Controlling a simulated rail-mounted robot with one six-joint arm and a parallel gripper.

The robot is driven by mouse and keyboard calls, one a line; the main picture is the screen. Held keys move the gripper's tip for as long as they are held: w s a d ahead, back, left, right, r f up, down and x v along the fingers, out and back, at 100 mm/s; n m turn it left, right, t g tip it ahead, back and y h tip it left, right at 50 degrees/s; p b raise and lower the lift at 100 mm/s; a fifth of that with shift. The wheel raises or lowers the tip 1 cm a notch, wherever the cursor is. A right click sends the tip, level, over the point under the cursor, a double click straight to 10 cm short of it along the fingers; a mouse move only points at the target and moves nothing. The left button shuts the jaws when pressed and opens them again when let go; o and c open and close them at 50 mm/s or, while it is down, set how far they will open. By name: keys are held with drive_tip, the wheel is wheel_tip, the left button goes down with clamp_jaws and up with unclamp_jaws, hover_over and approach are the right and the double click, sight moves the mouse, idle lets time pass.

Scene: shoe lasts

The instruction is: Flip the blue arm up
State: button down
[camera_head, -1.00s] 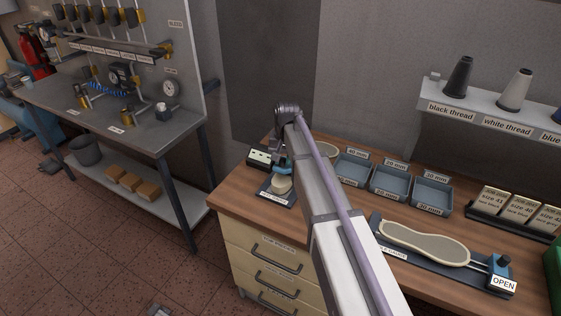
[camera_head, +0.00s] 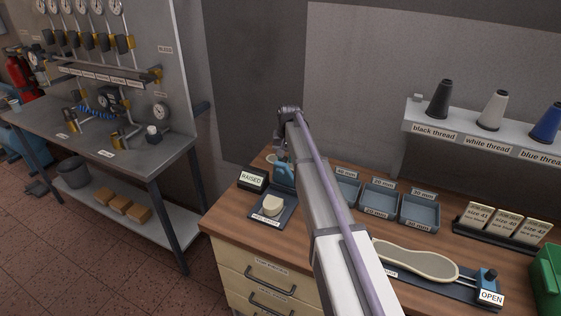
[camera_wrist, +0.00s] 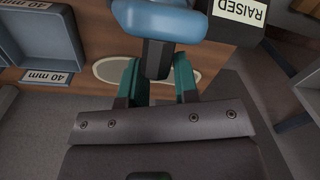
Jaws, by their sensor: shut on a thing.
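The blue arm (camera_wrist: 165,18) shows at the top of the wrist view, with a dark stem (camera_wrist: 157,60) below it between my fingers. My gripper (camera_wrist: 158,75) has teal fingers and is shut on this dark part of the arm. In the head view the blue arm (camera_head: 285,174) stands up at the back of a dark base plate (camera_head: 283,214), partly hidden by my own arm. A cream pad (camera_head: 273,206) on the plate is uncovered. A sign (camera_head: 252,178) beside it reads RAISED.
Blue-grey trays (camera_head: 379,197) stand right of the fixture. A sole on a gauge board (camera_head: 420,260) lies at the front right, with an OPEN sign (camera_head: 491,297). Thread cones (camera_head: 492,110) stand on a shelf above. A pale oval (camera_wrist: 125,70) lies on the bench behind my fingers.

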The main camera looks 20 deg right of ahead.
drive_tip(key=shift+w+d+f, duration=0.15)
drive_tip(key=shift+d, duration=0.25)
drive_tip(key=shift+w+d+f, duration=0.1)
drive_tip(key=shift+d, duration=0.3)
drive_tip(key=shift+s, duration=0.1)
idle(0.6)
drive_tip(key=c, duration=1.3)
unclamp_jaws()
drive_tip(key=o, duration=0.3)
drive_tip(key=shift+d, duration=0.3)
drive_tip(key=shift+o, duration=0.2)
drive_tip(key=shift+a, duration=0.1)
drive_tip(key=shift+a, duration=0.1)
drive_tip(key=shift+r, duration=0.1)
